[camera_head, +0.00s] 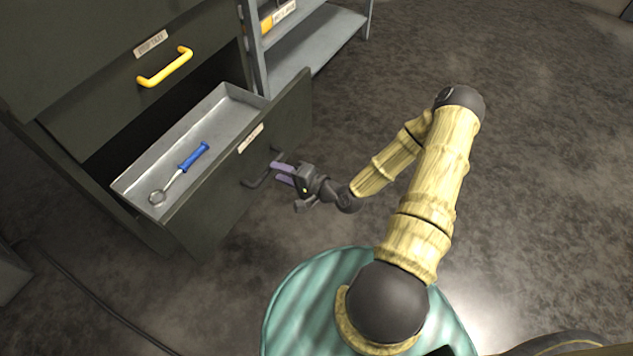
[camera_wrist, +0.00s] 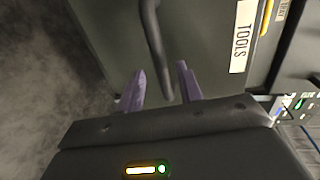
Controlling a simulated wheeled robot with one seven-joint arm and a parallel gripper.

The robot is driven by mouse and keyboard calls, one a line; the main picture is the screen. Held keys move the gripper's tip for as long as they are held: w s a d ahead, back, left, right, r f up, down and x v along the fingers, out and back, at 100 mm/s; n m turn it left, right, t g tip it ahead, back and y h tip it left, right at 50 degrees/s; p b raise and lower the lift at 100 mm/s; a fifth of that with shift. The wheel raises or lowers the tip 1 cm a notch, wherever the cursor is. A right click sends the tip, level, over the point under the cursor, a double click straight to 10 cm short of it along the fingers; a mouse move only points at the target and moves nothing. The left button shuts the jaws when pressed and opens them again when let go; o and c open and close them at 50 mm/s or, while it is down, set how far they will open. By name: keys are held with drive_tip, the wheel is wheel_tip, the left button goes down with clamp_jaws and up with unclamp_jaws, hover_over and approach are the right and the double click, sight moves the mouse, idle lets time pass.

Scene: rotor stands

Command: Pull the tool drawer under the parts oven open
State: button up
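The tool drawer (camera_head: 214,206) stands pulled well out of the dark cabinet, its grey tray showing. Its front carries a white label, which reads TOOLS in the wrist view (camera_wrist: 241,36). A dark bar handle (camera_head: 256,182) sits on the front; it also shows in the wrist view (camera_wrist: 152,45). My gripper (camera_head: 277,172) is just in front of the handle. In the wrist view its two purple fingers (camera_wrist: 160,70) are apart, with the handle's lower end between them and gaps on both sides. A blue-handled ring tool (camera_head: 186,165) lies in the drawer.
Above is a closed drawer front with a yellow handle (camera_head: 165,67) and a label. A grey shelf unit (camera_head: 315,48) stands right of the cabinet. A dark cable (camera_head: 90,290) runs along the floor at lower left. The floor on the right is clear.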

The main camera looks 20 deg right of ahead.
drive_tip(key=p+v, duration=0.3)
drive_tip(key=v, duration=0.9)
drive_tip(key=shift+s, duration=0.2)
drive_tip(key=shift+d, duration=0.1)
drive_tip(key=d+r+n+g+h, duration=0.3)
drive_tip(key=d+n+g+h, duration=0.2)
drive_tip(key=n+g+h, duration=0.25)
drive_tip(key=s+a+r+n+g+h, duration=0.15)
drive_tip(key=a+r, duration=0.25)
drive_tip(key=r, duration=0.5)
drive_tip(key=s+a+r+n+h, duration=0.1)
drive_tip(key=s+a+r, duration=0.25)
drive_tip(key=r, duration=0.55)
wheel_tip(320, 180, up, 38)
drive_tip(key=p, duration=3.8)
drive_tip(key=shift+w+a+f+g+p, duration=0.15)
drive_tip(key=shift+w+a+g+p, duration=0.15)
drive_tip(key=shift+a+p, duration=0.1)
